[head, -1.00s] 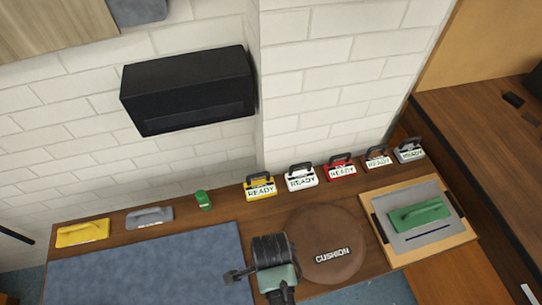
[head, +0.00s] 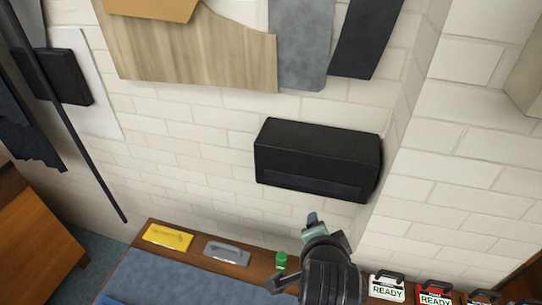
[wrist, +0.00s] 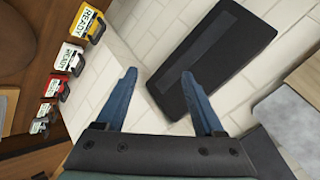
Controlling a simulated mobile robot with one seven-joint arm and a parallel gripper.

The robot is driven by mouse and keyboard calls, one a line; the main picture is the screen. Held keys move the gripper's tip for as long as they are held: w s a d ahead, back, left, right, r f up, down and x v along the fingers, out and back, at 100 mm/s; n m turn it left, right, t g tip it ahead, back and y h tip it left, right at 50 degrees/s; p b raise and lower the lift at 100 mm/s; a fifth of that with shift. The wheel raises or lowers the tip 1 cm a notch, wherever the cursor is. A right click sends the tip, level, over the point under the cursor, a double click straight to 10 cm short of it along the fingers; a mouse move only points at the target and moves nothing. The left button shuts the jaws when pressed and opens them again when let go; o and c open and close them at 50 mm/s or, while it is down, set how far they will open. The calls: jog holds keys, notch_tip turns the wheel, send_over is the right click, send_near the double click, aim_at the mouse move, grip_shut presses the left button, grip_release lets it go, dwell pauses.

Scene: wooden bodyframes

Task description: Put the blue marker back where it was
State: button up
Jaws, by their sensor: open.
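I cannot make out a blue marker in any view. A row of READY markers stands along the back of the bench: white (head: 387,288), red (head: 435,295) and a brown one (head: 484,297). In the wrist view the yellow marker (wrist: 89,22), white marker (wrist: 69,58) and red marker (wrist: 55,88) show at the left. My gripper (wrist: 164,100) is open, with two blue fingers apart and nothing between them. In the head view its blue tip (head: 312,219) is above the bench, in front of the wall. My arm probably hides the yellow marker there.
A black box (head: 317,160) is fixed to the white brick wall, beyond my fingers. A yellow float (head: 167,237), a grey float (head: 228,253) and a small green object (head: 281,261) lie along the bench's back edge. A blue-grey mat (head: 180,283) covers the front.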

jog(key=w+a+r+n+t, duration=0.2)
jog(key=r+n+t, duration=0.15)
jog(key=r, duration=1.05)
jog(key=w+a+r+n+t, duration=0.25)
jog(key=r+t, duration=0.25)
jog(key=r, duration=0.8)
jog(key=s+a+r+n+t, duration=0.1)
jog(key=s+r+n+t, duration=0.1)
jog(key=r, duration=0.6)
jog(key=s+a+r+n+t+y, duration=0.1)
jog(key=s+a+r+n+t, duration=0.1)
jog(key=s+r, duration=0.5)
jog(key=s+a+r+n+t, duration=0.2)
jog(key=s+r+n+t, duration=0.1)
jog(key=r, duration=0.5)
jog(key=shift+s+r+n+t+y, duration=0.4)
jog(key=shift+s+t, duration=0.5)
jog(key=shift+t, duration=0.35)
jog(key=shift+a, duration=0.1)
